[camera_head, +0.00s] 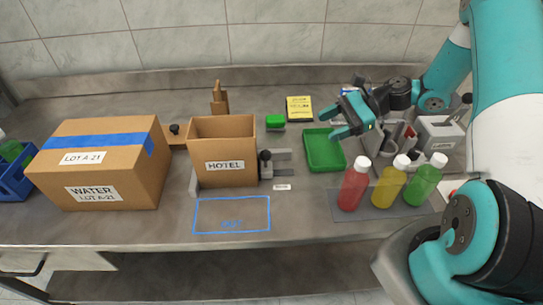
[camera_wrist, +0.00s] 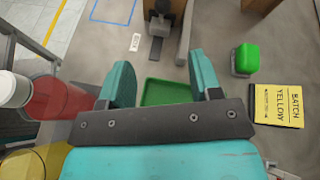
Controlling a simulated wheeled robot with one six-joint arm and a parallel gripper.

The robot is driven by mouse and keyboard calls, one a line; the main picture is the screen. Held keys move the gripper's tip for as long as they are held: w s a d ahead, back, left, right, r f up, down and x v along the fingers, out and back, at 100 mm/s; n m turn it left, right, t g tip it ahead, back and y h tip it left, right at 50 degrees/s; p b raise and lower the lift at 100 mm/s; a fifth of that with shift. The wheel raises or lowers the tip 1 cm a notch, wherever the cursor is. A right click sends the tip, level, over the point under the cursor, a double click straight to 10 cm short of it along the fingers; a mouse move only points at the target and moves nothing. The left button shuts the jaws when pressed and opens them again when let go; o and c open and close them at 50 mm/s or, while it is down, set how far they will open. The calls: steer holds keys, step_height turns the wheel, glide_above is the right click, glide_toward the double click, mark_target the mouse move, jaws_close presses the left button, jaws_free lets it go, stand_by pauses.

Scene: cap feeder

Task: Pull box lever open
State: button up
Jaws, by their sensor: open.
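The open brown carton labelled HOTEL (camera_head: 223,152) stands in a holder left of the middle of the bench. A lever with a black round knob (camera_head: 265,156) stands at its right side, beside a grey bracket. In the wrist view the dark lever (camera_wrist: 159,26) shows at the top, beyond the fingers. A second black knob (camera_head: 175,129) is on the carton's left side, by a brown block. My gripper (camera_head: 340,118) is open and empty, above the green tray (camera_head: 323,165) and to the right of the lever, apart from it. The fingers also show in the wrist view (camera_wrist: 160,78).
Red, yellow and green bottles (camera_head: 389,184) with white caps stand in front on the right. A green block (camera_head: 275,122) and a yellow BATCH card (camera_head: 299,108) lie behind the tray. A large WATER box (camera_head: 100,170) stands left. A blue taped outline (camera_head: 232,214) marks clear bench in front.

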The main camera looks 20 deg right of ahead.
steer(key=p, duration=0.4)
glide_toward(265, 163)
steer(key=shift+m, duration=0.4)
steer(key=a, duration=0.2)
steer(key=w+a+f, duration=0.1)
steer(key=a, duration=0.4)
steer(key=shift+w+f, duration=0.15)
steer(key=shift+w, duration=0.15)
